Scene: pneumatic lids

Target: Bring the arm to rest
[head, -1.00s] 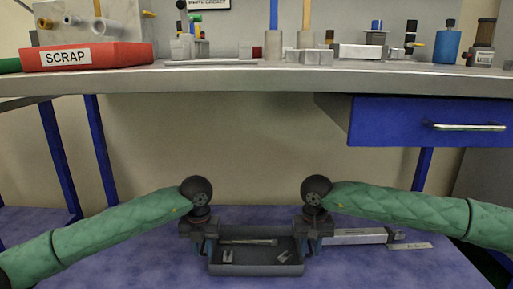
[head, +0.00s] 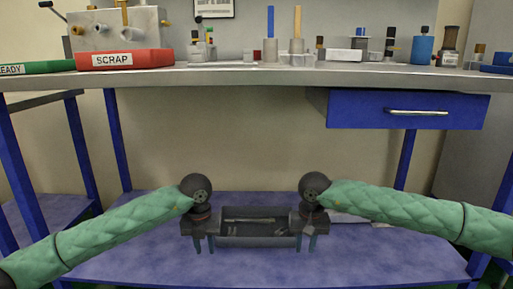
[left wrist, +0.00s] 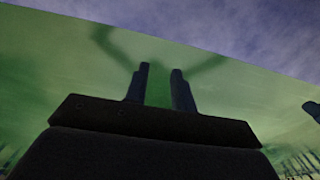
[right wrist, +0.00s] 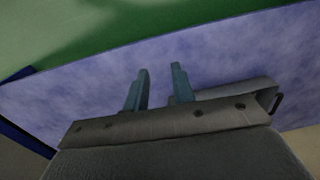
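My left gripper (head: 204,244) and right gripper (head: 312,243) hang pointing down at about the same height, in front of the lower blue shelf in the head view. Both are open and empty. In the left wrist view the two fingers (left wrist: 158,90) stand apart over green floor, with the shelf edge beyond. In the right wrist view the fingers (right wrist: 160,88) stand apart with the blue shelf behind them. A grey tray (head: 258,241) with small metal parts lies on the shelf, seen between the grippers; neither appears to hold it.
The lower blue shelf (head: 380,262) has free room around the tray. Above runs the workbench (head: 250,78) with a red SCRAP tray (head: 125,61), a green tray (head: 40,67) and a blue drawer (head: 405,110). Blue legs stand at both sides.

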